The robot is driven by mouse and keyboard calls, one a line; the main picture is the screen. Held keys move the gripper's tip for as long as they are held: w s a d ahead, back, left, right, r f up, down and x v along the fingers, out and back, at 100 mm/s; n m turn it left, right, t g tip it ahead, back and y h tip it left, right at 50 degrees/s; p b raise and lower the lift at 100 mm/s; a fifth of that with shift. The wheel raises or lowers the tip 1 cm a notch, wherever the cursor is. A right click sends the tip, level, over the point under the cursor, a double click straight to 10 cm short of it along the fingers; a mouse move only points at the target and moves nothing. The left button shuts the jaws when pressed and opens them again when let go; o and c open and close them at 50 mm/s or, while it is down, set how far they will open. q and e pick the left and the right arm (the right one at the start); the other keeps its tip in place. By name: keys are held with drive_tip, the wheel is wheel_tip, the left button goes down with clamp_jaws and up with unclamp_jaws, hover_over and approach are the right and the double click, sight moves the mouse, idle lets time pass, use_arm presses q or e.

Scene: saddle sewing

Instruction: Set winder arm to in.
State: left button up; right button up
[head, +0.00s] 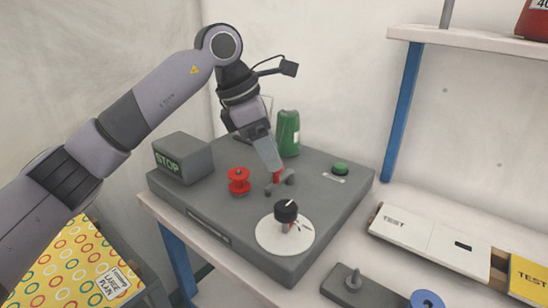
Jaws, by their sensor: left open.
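My left arm comes in from the left, and its open gripper (270,162) points down over the middle of a grey machine panel (205,205). A small grey lever piece with a red part (279,179) sits right at the fingertips; it looks like the winder arm, but the fingers partly hide it. I cannot tell whether they touch it or which way it is set. A red bobbin (238,180) stands on the panel to the left of the gripper. My right gripper is not in view.
On the panel are a STOP block (183,158), a green spool or bottle (288,135), a green button (340,167) and a black knob (286,211) over a white dial (268,238). A blue shelf post (402,110) stands behind.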

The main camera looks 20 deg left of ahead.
use_arm(q)
drive_tip(key=shift+x, duration=1.2)
drive_tip(key=shift+c, duration=0.3)
clamp_jaws()
